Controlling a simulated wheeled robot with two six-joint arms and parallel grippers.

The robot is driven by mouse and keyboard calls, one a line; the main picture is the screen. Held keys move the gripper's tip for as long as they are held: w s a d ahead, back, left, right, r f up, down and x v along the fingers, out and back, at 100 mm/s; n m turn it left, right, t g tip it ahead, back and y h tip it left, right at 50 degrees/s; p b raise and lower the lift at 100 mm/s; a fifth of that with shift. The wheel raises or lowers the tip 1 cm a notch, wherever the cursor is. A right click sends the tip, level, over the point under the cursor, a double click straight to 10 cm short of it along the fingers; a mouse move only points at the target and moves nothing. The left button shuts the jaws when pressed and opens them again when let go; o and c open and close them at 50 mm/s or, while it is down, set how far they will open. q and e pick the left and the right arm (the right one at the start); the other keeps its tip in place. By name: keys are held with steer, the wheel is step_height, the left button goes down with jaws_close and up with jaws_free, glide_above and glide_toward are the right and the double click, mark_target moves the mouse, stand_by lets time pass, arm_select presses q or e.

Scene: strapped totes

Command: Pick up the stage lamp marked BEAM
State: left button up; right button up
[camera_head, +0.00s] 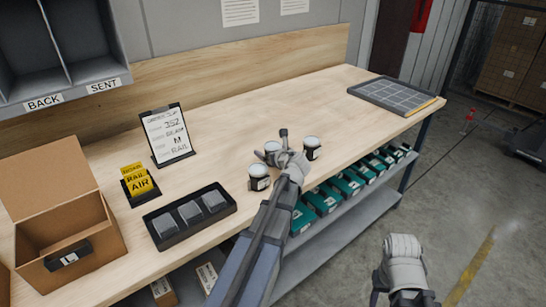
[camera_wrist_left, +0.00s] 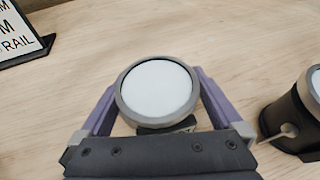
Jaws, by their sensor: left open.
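Three short dark stage lamps with pale round lenses stand on the wooden bench: a front one (camera_head: 259,178), a middle one (camera_head: 272,147) and a right one (camera_head: 312,149). Their markings are too small to read, so I cannot tell which is BEAM. My left gripper (camera_head: 286,152) is open and low over the bench at the middle lamp. In the left wrist view a lamp (camera_wrist_left: 158,90) stands between the spread fingers, lens up, its body mostly hidden. Another lamp (camera_wrist_left: 296,115) is at the right edge. My right gripper (camera_head: 405,292) hangs off the bench; its jaw gap is unclear.
An order slip stand (camera_head: 167,135) reads 352, BEAM, M, RAIL. A yellow card holder (camera_head: 138,183), a black tray (camera_head: 190,215) with grey blocks and an open cardboard box (camera_head: 68,255) are at left. A gridded tray (camera_head: 395,96) lies at the far right; bench between is clear.

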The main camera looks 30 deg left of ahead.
arm_select(q)
steer(key=shift+c, duration=0.2)
jaws_close()
stand_by(0.5)
steer(key=shift+r, duration=0.1)
step_height(320, 180, up, 10)
steer(key=p, duration=1)
